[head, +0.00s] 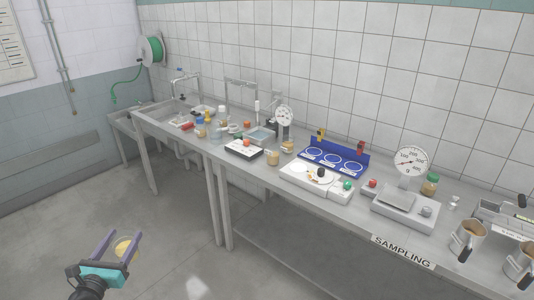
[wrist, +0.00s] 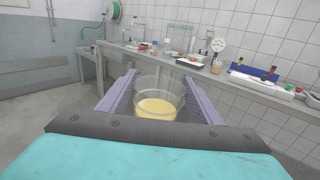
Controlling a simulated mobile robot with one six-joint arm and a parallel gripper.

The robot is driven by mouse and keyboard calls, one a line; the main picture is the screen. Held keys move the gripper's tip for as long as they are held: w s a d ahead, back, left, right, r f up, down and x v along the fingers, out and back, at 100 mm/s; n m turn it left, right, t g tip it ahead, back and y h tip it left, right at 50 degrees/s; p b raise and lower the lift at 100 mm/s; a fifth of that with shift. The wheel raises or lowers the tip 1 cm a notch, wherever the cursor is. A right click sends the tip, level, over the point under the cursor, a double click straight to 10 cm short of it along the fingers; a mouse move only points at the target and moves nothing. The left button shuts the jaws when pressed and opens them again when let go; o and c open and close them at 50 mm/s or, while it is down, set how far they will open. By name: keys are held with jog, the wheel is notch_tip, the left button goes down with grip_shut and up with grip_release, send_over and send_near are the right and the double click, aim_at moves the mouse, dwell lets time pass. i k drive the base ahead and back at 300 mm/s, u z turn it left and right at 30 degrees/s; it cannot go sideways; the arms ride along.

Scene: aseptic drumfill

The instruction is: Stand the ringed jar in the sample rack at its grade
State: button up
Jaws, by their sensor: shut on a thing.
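My gripper (head: 120,240) is shut on a clear glass jar (wrist: 158,107) with pale yellow contents. The jar is upright between the two purple fingers, held in the air over the floor in front of the bench. Whether it bears a ring mark I cannot tell. A blue rack (head: 353,172), which looks like the sample rack, stands on the bench against the wall, far to the right of my gripper in the head view. It has three white-ringed places that look empty, with a yellow and a red marker above it. It also shows small in the wrist view (wrist: 240,78).
The long steel bench (head: 230,163) carries a white tray (head: 302,176) before the rack, a black-and-white box (head: 243,149), several other jars and a dial scale (head: 411,162). A sink (head: 160,118) is at the far left. The floor before the bench is clear.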

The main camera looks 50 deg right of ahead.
aim_at(314, 152)
jog(key=u, duration=0.1)
jog(key=k, duration=0.8)
jog(key=z, duration=1.55)
jog(key=i, duration=1.05)
